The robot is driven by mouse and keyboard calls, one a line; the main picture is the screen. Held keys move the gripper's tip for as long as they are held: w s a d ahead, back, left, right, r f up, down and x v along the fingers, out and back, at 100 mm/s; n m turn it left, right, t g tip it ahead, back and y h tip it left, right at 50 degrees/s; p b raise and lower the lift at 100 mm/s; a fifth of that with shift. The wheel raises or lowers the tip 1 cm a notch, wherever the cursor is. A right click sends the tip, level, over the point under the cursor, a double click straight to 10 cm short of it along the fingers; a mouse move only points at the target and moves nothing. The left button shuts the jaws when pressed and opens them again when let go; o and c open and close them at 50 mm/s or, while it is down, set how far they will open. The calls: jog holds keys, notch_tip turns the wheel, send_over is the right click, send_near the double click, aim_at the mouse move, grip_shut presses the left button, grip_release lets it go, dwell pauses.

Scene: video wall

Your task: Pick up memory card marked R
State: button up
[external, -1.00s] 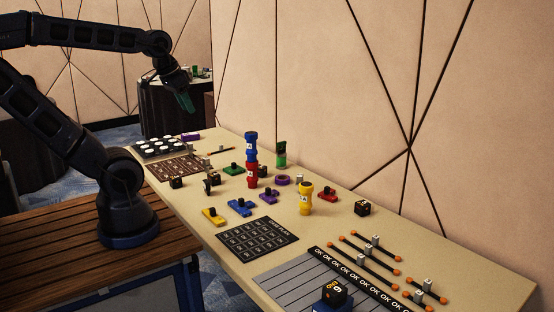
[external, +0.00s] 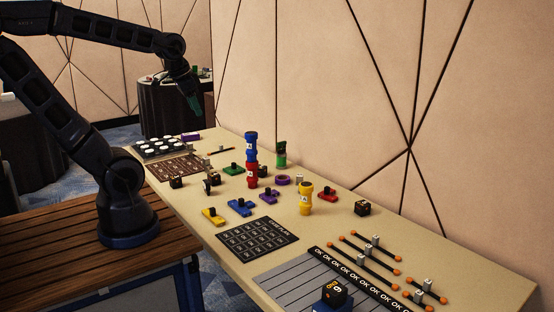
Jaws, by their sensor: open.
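My gripper (external: 193,103) is in the air above the far end of the long table (external: 330,232), high over the area of a brown grid mat (external: 180,167). Its fingers are small and dark here, and I see nothing held in them. No memory card marked R can be made out, as the markings on the small pieces are too small to read. A green upright piece (external: 281,155) stands near the wall. Several flat knobbed pieces lie mid-table, among them a yellow one (external: 213,216), a blue one (external: 239,207) and a red one (external: 328,195).
A blue and red stack (external: 252,160) stands tall mid-table, with a yellow cylinder (external: 305,200) to its right. A tray with white discs (external: 160,147) is at the far end. A black grid sheet (external: 257,238) and orange-tipped rods (external: 362,257) lie nearer. The wall borders the right side.

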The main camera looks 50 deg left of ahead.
jog(key=w+a+f+m+g, duration=0.1)
jog(key=w+a+f+m, duration=0.4)
jog(key=w+a+f, duration=0.15)
jog(key=m+g, duration=0.3)
jog(key=m, duration=1)
send_near(206, 181)
jog(key=shift+w+f, duration=0.15)
jog(key=shift+w, duration=0.05)
notch_tip(206, 181, down, 5)
jog(key=shift+f, duration=0.1)
jog(key=shift+a+f, duration=0.15)
jog(key=shift+f, duration=2.45)
grip_shut()
